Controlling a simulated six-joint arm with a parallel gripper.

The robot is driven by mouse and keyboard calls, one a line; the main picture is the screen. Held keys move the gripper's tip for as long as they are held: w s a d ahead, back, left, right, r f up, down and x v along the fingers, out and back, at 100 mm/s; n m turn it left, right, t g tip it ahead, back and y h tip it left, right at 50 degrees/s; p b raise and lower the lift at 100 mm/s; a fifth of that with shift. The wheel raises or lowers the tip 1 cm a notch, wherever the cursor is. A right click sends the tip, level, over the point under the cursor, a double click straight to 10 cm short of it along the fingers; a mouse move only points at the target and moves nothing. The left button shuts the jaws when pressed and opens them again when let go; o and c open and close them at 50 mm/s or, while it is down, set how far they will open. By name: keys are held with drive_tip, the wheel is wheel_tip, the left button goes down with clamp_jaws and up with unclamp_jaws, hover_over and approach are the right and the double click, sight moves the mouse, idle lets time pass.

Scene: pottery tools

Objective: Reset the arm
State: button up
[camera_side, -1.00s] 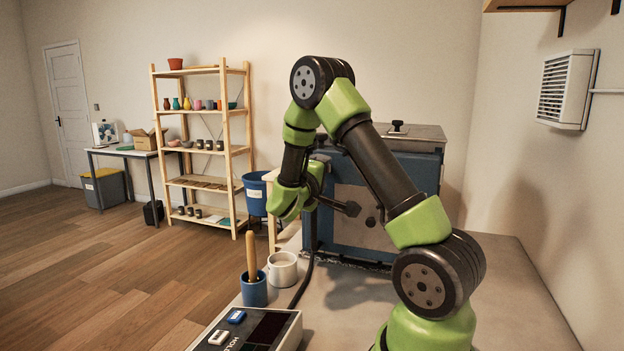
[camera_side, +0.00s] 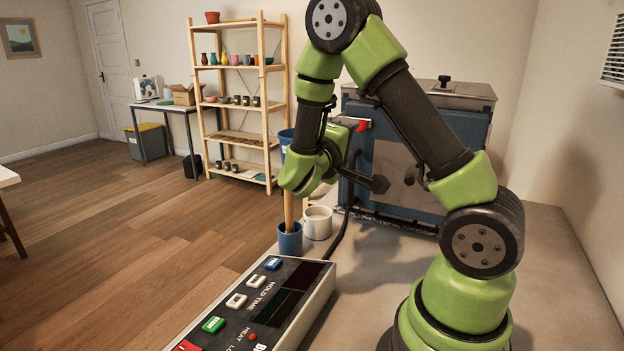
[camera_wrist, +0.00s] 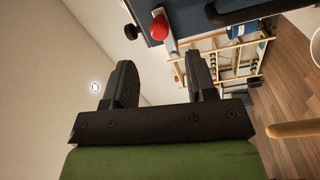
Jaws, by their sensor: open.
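My gripper (camera_wrist: 158,76) is open in the wrist view, with two dark fingers apart and nothing between them. In the side view my arm is bent over the bench, and its green wrist (camera_side: 303,172) hangs in front of the blue kiln (camera_side: 450,130). A red part (camera_side: 363,125) shows beside the green end of the arm, and a red knob (camera_wrist: 159,26) shows beyond the fingertips in the wrist view.
A blue cup (camera_side: 290,243) with a wooden-handled tool and a pale mug (camera_side: 318,226) stand below the wrist. A control box (camera_side: 312,280) with coloured buttons lies in front. A wooden shelf (camera_side: 240,107) stands behind. The bench right of my base is clear.

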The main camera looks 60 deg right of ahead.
drive_tip(key=s+a+m+g+y, duration=0.35)
drive_tip(key=s+a+y, duration=0.35)
drive_tip(key=s+y, duration=0.3)
drive_tip(key=a+r+t+y, duration=0.2)
drive_tip(key=a+t+y, duration=0.3)
drive_tip(key=a, duration=0.3)
drive_tip(key=w+a+r+n+t+y, duration=0.1)
drive_tip(key=a+r+t+y, duration=0.2)
drive_tip(key=a+t+y, duration=0.2)
drive_tip(key=a, duration=0.2)
drive_tip(key=shift+a+t+y, duration=0.3)
drive_tip(key=shift+a+t, duration=0.05)
drive_tip(key=shift+r+n, duration=0.1)
drive_tip(key=shift+n, duration=0.15)
